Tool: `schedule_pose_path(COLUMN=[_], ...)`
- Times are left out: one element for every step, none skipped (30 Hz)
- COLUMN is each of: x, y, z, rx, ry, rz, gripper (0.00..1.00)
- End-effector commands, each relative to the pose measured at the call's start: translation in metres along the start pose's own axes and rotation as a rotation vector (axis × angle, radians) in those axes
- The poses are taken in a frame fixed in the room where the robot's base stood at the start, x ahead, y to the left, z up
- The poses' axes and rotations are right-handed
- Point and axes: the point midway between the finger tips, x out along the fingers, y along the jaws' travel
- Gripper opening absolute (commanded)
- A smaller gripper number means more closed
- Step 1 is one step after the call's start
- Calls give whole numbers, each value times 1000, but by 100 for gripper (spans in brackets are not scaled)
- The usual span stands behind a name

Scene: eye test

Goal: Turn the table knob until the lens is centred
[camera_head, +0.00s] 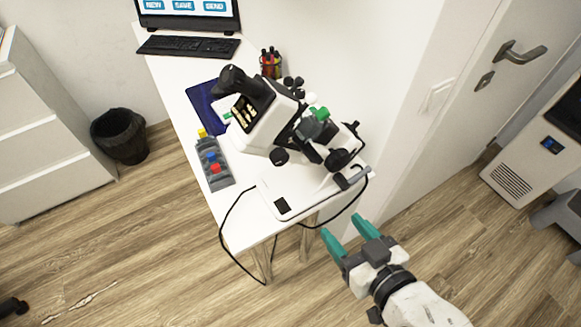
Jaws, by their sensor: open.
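A white and black optical instrument (262,128) stands tilted in view on the white table (238,228). A round black knob (279,157) sticks out of its near side. More dark knobs (337,160) sit lower on its right, and a green part (318,113) shows near the top. I cannot tell which is the table knob, or whether the lens is centred. My gripper (344,228) has two teal fingers spread apart with nothing between them. It is in front of the table's right end, below and right of the instrument, and apart from the knobs.
A grey rack (216,174) with yellow, blue and red tops stands left of the instrument. A black cable (222,222) hangs off the table edge. A keyboard (188,46), a monitor (187,8) and a pen cup (270,65) are farther back. Wooden floor is clear around my gripper.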

Motion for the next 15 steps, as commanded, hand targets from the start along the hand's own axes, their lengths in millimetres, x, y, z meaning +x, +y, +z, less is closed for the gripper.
schedule_pose_path(x=[3,3,3,2,1,0,-1,-2,-3,-3,-2,-1,1,4,8], y=[-14,-20,-28,-32,-37,-41,-43,-45,-47,-48,-49,-49,-50,-50,-50], z=[-17,-27,-40,-48,-54,-62,-66,-70,-74,-76,-77,-79,-81,-82,-84], rx=[-13,-17,-23,-24,-25,-25,-26,-26,-26,-26,-25,-25,-25,-25,-25], ry=[87,136,195,234,267,304,326,344,361,370,375,378,380,380,379], rz=[-30,-43,-57,-65,-73,-80,-84,-87,-90,-92,-93,-93,-93,-92,-91], gripper=[60,60,60,60,60,60,60,60,60,60,60,60,60,60,60])
